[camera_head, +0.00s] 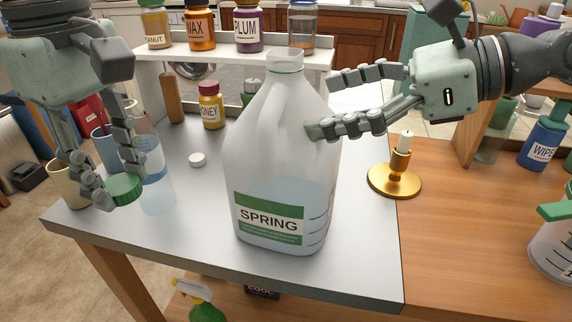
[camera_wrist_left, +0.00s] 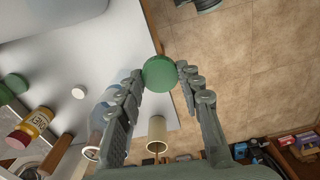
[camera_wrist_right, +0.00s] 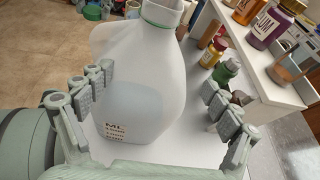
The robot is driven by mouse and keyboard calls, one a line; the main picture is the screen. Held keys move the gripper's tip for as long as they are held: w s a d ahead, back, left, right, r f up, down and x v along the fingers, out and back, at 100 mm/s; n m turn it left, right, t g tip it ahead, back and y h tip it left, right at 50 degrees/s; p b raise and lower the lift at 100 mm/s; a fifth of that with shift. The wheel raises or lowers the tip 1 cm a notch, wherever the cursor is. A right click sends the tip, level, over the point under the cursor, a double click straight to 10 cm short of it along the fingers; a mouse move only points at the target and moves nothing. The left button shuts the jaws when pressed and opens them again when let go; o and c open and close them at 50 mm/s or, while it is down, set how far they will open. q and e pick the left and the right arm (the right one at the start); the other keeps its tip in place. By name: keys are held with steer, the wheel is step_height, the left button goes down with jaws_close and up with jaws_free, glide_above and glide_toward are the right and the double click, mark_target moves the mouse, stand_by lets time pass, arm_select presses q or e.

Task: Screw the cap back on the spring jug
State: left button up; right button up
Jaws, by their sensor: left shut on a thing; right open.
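The spring jug (camera_head: 285,170) stands upright on the grey table, translucent white with a green SPRING label and partly filled. Its neck (camera_head: 285,60) is open at the top. It also fills the middle of the right wrist view (camera_wrist_right: 140,85). My left gripper (camera_head: 126,186) is shut on the green cap (camera_head: 125,189), to the left of the jug and apart from it. The cap also shows between the fingertips in the left wrist view (camera_wrist_left: 159,72). My right gripper (camera_head: 325,104) is open at the jug's upper right, with its fingers on either side of the jug in the right wrist view (camera_wrist_right: 150,90).
A small white cap (camera_head: 197,159) and a honey bottle (camera_head: 211,106) are on the table. A brass candlestick (camera_head: 394,180) stands right of the jug. A shelf (camera_head: 190,52) with several bottles is behind.

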mark_target(289, 108)
steer(key=shift+w+a+f, duration=0.15)
steer(key=shift+a, duration=0.15)
arm_select(q)
steer(key=shift+r, duration=0.1)
steer(key=shift+r+p, duration=0.75)
steer(key=shift+p, duration=0.05)
arm_select(e)
steer(key=x, duration=0.4)
steer(key=shift+w+a, duration=0.15)
steer(key=shift+a, duration=0.15)
steer(key=shift+w+a+f, duration=0.1)
steer(key=shift+a, duration=0.15)
steer(key=c, duration=2)
steer(key=shift+o, duration=0.2)
